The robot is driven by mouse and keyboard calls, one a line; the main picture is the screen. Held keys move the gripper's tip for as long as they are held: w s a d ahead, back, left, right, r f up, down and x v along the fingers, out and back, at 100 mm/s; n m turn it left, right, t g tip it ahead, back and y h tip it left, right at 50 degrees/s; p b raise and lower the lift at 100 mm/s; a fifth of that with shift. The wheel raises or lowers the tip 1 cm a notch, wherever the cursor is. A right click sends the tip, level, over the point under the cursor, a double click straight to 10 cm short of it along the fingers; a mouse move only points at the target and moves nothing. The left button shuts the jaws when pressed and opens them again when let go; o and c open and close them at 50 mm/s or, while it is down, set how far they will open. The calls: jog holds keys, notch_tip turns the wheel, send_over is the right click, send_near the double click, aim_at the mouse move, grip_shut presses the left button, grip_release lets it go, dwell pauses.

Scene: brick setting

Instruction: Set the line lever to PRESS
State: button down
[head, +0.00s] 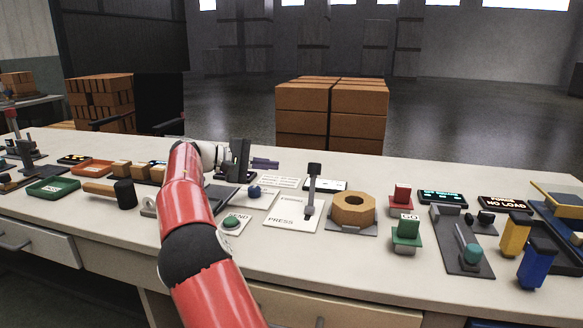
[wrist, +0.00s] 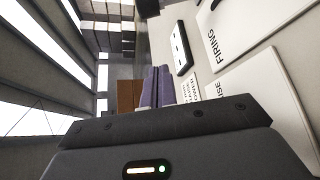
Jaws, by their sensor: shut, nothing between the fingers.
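The line lever (head: 312,188) has a black knob on a grey stem and stands on a white card (head: 285,222) marked PRESS at its near left corner. The stem looks upright or tilted slightly away; which setting it is in I cannot tell. My gripper (head: 275,164) is to the left of and behind the knob, apart from it, purple fingers pointing right. In the wrist view the fingers (wrist: 157,85) are shut together and empty. I cannot make out the lever in the wrist view.
A blue-knobbed control (head: 254,192) and a green button (head: 232,222) sit left of the lever. An orange octagonal block (head: 353,209) stands close on its right. A card marked FIRING (wrist: 228,38) shows in the wrist view. Red and green button blocks (head: 406,230) are farther right.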

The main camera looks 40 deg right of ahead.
aim_at(313, 185)
jog(key=x, duration=0.9)
jog(key=shift+s+d+f+b, duration=0.1)
jog(key=shift+s+d+b, duration=0.05)
jog(key=shift+d+b, duration=0.2)
jog(key=shift+s+a+r, duration=0.35)
jog(key=shift+s+a, duration=0.1)
jog(key=shift+s, duration=0.15)
jog(key=shift+s+a+r, duration=0.35)
jog(key=shift+s+a, duration=0.1)
jog(key=shift+s, duration=0.15)
jog(key=shift+s+a+r, duration=0.15)
jog(key=shift+s, duration=0.15)
jog(key=shift+b, duration=0.5)
jog(key=shift+s+a+r+h+b, duration=0.1)
jog(key=shift+s+a+h+b, duration=0.1)
jog(key=shift+h+b, duration=0.15)
